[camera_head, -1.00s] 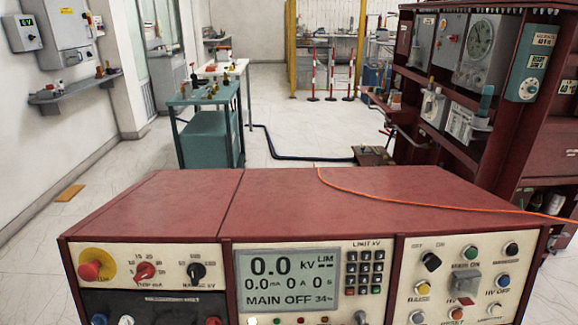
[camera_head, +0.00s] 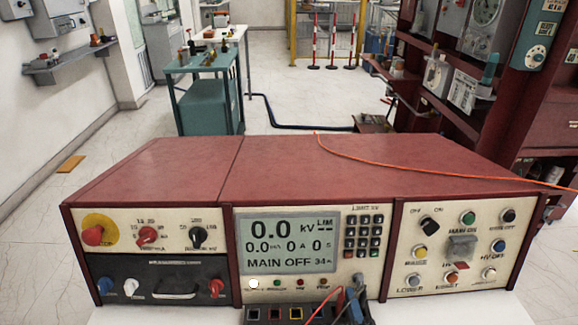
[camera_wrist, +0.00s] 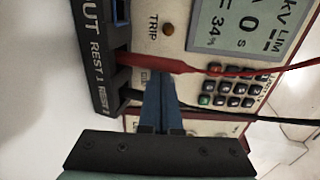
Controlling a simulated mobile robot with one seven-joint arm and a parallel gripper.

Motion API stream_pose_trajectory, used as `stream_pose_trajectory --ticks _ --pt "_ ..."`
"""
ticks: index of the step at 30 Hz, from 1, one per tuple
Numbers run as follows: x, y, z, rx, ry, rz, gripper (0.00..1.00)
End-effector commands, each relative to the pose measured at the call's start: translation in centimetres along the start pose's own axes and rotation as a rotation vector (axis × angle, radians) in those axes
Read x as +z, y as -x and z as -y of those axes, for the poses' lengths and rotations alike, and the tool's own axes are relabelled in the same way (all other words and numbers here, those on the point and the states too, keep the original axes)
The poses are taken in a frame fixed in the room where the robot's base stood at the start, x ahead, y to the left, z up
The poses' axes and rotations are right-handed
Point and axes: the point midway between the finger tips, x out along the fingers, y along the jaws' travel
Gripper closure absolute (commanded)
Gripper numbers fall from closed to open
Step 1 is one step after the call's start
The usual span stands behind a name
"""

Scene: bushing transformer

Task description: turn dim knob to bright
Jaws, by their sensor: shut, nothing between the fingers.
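The likely dim knob (camera_head: 358,279) is a small grey knob on the console front below the keypad, right of a row of small lamps. It is partly hidden and its setting cannot be read. My gripper (camera_head: 350,295) is at the bottom of the head view, just below and in front of this knob. In the wrist view my gripper (camera_wrist: 158,80) has its blue fingers together, with nothing seen between them. The fingertips are over the panel below the keypad, by a small label; the knob is not clear there. Contact cannot be told.
The red console (camera_head: 300,175) carries a display (camera_head: 290,242) reading MAIN OFF and a keypad (camera_head: 364,234). A red lead (camera_wrist: 150,63) and a black lead (camera_wrist: 190,112) run from a black socket box (camera_wrist: 98,70) close beside the fingers. An orange cable (camera_head: 430,164) lies across the console top.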

Motion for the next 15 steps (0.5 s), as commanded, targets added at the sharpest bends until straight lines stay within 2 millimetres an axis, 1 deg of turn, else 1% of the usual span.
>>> stream_pose_trajectory --ticks 1,6,15 --pt "0.01 -0.51 -0.09 -0.001 0.001 0.0 1.0" --pt "0.02 -1.12 -0.03 0.0 -0.001 0.0 1.0" --pt "0.02 -1.15 0.03 0.0 -0.001 0.0 1.0"
